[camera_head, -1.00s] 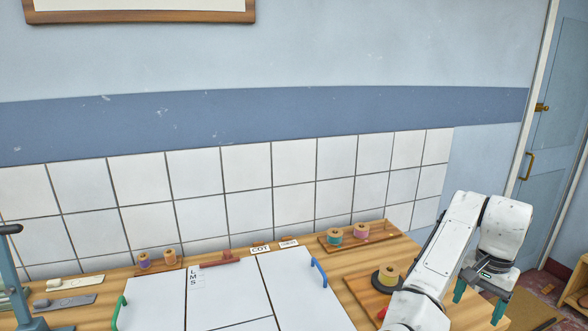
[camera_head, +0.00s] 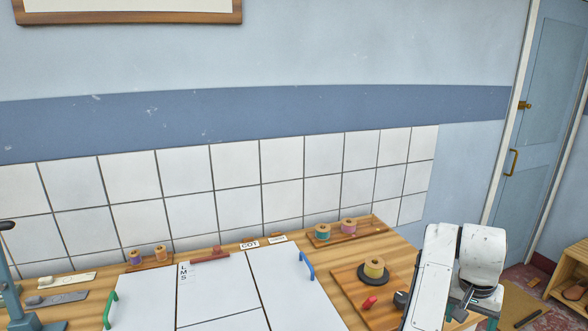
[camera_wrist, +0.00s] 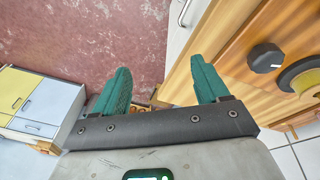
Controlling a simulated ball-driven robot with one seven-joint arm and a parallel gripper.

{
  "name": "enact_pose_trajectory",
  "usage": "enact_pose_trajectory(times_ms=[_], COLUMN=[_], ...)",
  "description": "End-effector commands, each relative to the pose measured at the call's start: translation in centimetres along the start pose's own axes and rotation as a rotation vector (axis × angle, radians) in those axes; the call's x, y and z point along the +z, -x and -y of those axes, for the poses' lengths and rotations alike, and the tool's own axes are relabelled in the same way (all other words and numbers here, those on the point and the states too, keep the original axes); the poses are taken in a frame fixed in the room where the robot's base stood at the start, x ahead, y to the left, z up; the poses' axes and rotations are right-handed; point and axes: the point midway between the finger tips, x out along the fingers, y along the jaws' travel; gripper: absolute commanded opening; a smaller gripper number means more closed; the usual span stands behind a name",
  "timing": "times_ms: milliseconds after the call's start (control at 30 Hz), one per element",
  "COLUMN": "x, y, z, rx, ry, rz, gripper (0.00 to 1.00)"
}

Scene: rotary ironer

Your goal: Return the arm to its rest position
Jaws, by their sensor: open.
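My arm shows at the lower right of the head view, folded beside the table's right edge. My gripper (camera_wrist: 160,90) shows in the wrist view with its two green fingers wide apart and nothing between them. Below the fingers is the reddish floor (camera_wrist: 70,40) and the edge of the wooden table (camera_wrist: 235,50). In the head view the fingertips are mostly cut off by the bottom edge of the picture.
The wooden table (camera_head: 340,260) carries white panels (camera_head: 215,285) with a green handle (camera_head: 110,310) and a blue handle (camera_head: 307,265). A blue door (camera_head: 535,130) is at the right. A cabinet (camera_wrist: 35,105) shows left in the wrist view.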

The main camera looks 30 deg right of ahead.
Motion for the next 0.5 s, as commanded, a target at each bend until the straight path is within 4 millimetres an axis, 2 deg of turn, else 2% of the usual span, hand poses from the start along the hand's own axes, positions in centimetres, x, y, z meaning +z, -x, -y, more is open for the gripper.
enact_pose_trajectory(times_ms=[267,367,500], x=[5.2,8.1,13.4], y=[-3.5,-4.8,-6.6], z=[1.1,1.9,2.8], rx=[0.042,0.033,-0.001], ry=[0.306,0.442,0.640], rz=[-0.137,-0.165,-0.176], gripper=[0.74,0.74,0.74])
